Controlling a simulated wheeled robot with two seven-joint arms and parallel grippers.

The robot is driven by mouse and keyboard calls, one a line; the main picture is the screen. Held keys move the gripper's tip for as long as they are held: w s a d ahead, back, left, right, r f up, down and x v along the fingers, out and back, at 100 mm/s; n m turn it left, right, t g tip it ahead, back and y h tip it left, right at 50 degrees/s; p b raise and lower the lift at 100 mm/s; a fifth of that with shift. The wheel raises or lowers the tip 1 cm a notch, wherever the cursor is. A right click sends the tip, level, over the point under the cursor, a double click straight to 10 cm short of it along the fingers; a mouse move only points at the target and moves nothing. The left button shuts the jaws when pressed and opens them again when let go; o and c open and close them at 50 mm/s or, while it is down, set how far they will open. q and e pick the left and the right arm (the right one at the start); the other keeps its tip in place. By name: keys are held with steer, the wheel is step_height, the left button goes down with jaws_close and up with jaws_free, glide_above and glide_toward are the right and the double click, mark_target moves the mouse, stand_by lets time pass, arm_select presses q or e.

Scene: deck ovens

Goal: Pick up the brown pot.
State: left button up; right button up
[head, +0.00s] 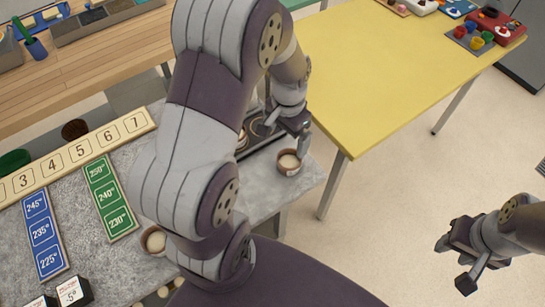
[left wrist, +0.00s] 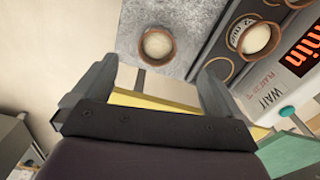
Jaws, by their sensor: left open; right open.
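A small brown pot (head: 288,163) with pale contents stands upright near the right corner of the grey worktop. It also shows in the left wrist view (left wrist: 157,44), beyond the space between my fingertips. My left gripper (head: 298,135) is open and close to this pot in the head view, with nothing between its fingers; the fingers also show in the left wrist view (left wrist: 160,72). A similar pot (head: 153,240) stands on the worktop further left, partly hidden by my arm. My right gripper (head: 453,263) is open and empty above the floor at the right.
A timer device (left wrist: 290,70) with a lit display is beside the pot, with another pale-filled round pot (left wrist: 257,38) in a ring. Number strips (head: 80,155) and temperature cards (head: 108,197) lie on the worktop. A yellow table (head: 400,75) stands to the right, with floor between.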

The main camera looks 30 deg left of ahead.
mark_target(289, 158)
arm_select(q)
steer(key=f, duration=0.4)
steer(key=w+f, duration=0.1)
steer(key=f, duration=0.7)
steer(key=shift+w+d+f+p, duration=0.2)
steer(key=shift+w+d+p, duration=0.1)
steer(key=shift+d, duration=0.05)
steer(key=shift+s, duration=0.1)
steer(key=c, duration=1)
steer(key=shift+r, duration=0.1)
steer(key=shift+c, duration=0.8)
steer(key=shift+r, duration=0.1)
